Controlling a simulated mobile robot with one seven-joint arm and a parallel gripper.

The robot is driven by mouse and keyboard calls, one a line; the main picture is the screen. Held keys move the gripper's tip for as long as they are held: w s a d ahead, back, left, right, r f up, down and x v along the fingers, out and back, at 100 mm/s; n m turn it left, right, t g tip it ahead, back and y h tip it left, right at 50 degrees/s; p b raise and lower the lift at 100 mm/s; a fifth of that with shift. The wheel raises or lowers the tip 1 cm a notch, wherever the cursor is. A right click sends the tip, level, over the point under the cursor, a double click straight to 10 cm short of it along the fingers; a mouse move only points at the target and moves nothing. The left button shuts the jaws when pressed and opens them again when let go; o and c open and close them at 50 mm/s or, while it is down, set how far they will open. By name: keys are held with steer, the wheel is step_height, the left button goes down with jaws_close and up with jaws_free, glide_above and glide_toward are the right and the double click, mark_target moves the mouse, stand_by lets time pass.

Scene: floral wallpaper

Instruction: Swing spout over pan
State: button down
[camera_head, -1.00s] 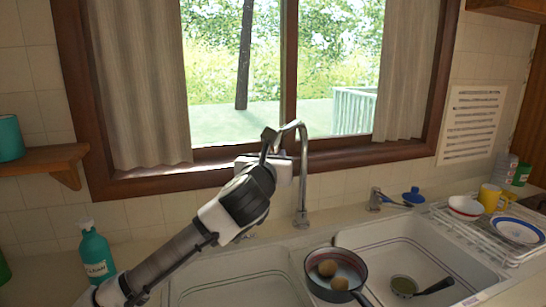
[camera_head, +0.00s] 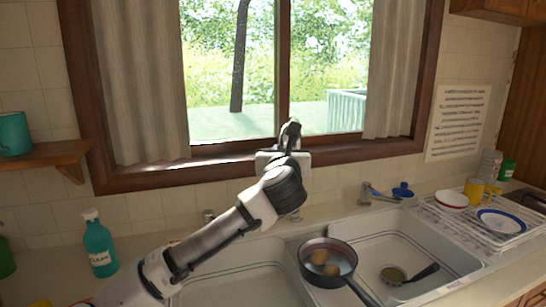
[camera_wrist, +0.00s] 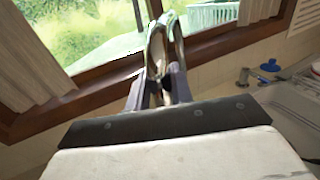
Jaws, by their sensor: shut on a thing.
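The pan (camera_head: 310,277), dark with a long handle, sits around the divider between the two sink basins. Two round brown things (camera_head: 320,257) lie in it. My gripper (camera_head: 291,128) is up in front of the window, behind and a little left of the pan. In the wrist view my gripper (camera_wrist: 160,62) is shut on the metal spout (camera_wrist: 158,42), which shows between its fingers. In the head view my arm hides most of the spout; only the foot of its upright (camera_head: 295,216) shows on the counter.
A teal soap bottle (camera_head: 98,245) stands at the left. A ladle (camera_head: 420,273) lies in the right basin (camera_head: 375,245). A small tap (camera_head: 366,193) and a blue-lidded thing (camera_head: 403,190) are behind it. A dish rack (camera_head: 470,228) with dishes stands at the right.

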steer(key=d+n+y, duration=0.2)
steer(key=d+y, duration=0.1)
steer(key=d, duration=1)
steer(key=shift+w+y, duration=0.2)
steer(key=shift+y, duration=0.1)
steer(key=shift+d, duration=0.1)
steer(key=c, duration=1.3)
jaws_free()
steer(key=s+b, duration=0.1)
steer(key=s, duration=0.3)
steer(key=s+d+b, duration=0.1)
steer(key=s, duration=0.4)
steer(key=s+d+b, duration=0.1)
steer(key=s+b, duration=0.1)
steer(key=s, duration=0.2)
steer(key=shift+s, duration=0.35)
